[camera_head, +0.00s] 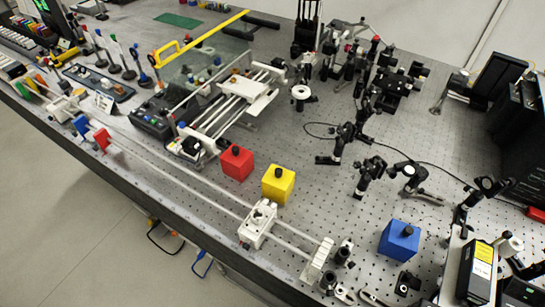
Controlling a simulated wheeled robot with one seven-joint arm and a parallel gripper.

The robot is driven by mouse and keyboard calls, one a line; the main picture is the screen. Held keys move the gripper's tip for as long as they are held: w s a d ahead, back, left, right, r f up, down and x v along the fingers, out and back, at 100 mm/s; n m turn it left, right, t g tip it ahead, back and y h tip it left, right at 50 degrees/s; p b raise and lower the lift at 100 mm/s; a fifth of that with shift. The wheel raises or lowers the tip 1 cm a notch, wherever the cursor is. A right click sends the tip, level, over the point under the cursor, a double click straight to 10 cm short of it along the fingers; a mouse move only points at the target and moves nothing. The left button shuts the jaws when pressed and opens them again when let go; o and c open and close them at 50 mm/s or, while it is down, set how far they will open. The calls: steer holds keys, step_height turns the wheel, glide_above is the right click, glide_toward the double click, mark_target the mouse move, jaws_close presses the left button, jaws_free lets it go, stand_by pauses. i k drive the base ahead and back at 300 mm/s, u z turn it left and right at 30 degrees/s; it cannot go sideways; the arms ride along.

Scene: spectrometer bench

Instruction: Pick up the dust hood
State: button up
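I cannot tell for certain which thing is the dust hood. A clear, see-through panel or cover (213,52) stands at the back left, behind a bench instrument with white rails (232,100). Three box-shaped pieces with black knobs on top stand on the bench: a red one (236,163), a yellow one (278,184) to its right, and a blue one (399,241) farther right near the front. All three are upright and apart from each other. My gripper is not in view.
A long white rail (185,177) with a white carriage (258,224) runs along the bench's front edge. Optics on posts (372,176) and a thin cable crowd the middle right. Dark boxes (519,115) stand at the far right. Bare perforated bench (330,220) lies between yellow and blue boxes.

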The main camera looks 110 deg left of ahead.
mark_target(237, 162)
steer(key=z, duration=0.45)
steer(key=i, duration=0.75)
steer(key=u, duration=2.35)
steer(key=k, duration=0.1)
steer(key=u, duration=2.1)
steer(key=i, duration=0.45)
steer(key=u, duration=0.2)
